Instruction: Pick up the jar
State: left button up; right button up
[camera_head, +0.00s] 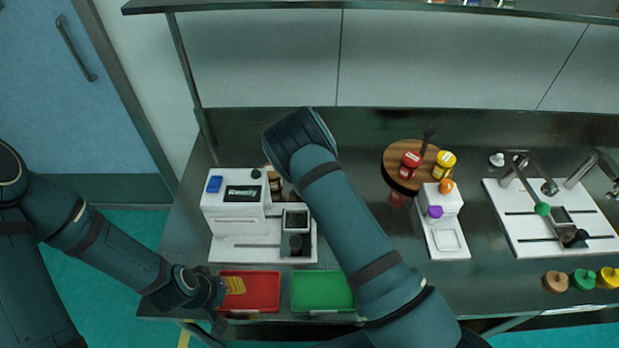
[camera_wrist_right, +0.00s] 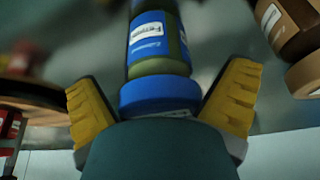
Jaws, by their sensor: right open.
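A jar (camera_wrist_right: 150,67) with a blue lid and a blue and white label shows in the right wrist view. My right gripper (camera_wrist_right: 168,100) is open, with its yellow fingers on either side of the lid; I cannot tell whether they touch it. In the head view my right arm reaches toward the back of the bench, and its gripper and this jar are hidden behind the arm. My left gripper (camera_head: 228,291) is at the left edge of the red tray, with yellow finger pads showing; its opening is unclear.
Brown jars (camera_head: 275,184) stand beside the white machine (camera_head: 235,202). A round wooden stand (camera_head: 397,158) carries red (camera_head: 409,165) and yellow (camera_head: 445,163) jars. A red tray (camera_head: 262,304) and a green tray (camera_head: 322,290) lie at the front. White equipment (camera_head: 440,222) stands right.

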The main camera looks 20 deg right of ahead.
jog(key=c, duration=1.3)
jog(key=shift+r, duration=0.1)
